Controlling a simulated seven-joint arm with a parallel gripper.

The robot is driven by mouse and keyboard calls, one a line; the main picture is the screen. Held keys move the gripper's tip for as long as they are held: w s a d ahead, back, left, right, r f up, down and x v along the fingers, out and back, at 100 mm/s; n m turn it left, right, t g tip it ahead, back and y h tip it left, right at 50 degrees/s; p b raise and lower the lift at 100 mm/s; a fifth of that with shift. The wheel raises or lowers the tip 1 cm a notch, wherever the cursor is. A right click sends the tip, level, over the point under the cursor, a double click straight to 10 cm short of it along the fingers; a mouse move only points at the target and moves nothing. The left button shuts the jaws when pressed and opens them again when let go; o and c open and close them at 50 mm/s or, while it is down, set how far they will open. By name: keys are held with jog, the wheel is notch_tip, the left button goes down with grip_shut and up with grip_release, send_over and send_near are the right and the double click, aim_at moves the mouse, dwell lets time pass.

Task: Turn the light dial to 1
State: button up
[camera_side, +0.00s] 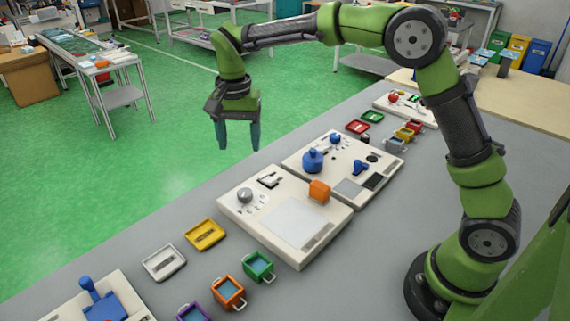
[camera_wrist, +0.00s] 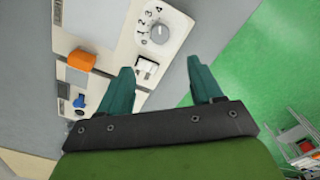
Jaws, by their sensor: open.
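The light dial (camera_side: 245,195) is a round grey knob on a cream panel (camera_side: 325,247), near its far left corner. In the wrist view the dial (camera_wrist: 159,33) shows near the top, with printed numbers around it from 0 upward; its pointer setting is too small to read surely. My gripper (camera_side: 239,148) is open and empty, fingers pointing down, above and behind the panel in the side view. In the wrist view its two teal fingers (camera_wrist: 163,78) stand apart, with the dial beyond them and not touched.
A black and white switch (camera_side: 269,180) sits beside the dial, and an orange block (camera_side: 319,190) is on the panel's right edge. A second panel with a blue knob (camera_side: 312,160) stands to the right. Small trays, such as a yellow one (camera_side: 205,234), lie at left.

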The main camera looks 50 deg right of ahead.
aim_at(245, 192)
notch_tip(245, 192, down, 14)
jog(key=shift+f, duration=0.1)
dwell(0.4)
jog(key=c, duration=1.1)
jog(key=shift+o, duration=0.2)
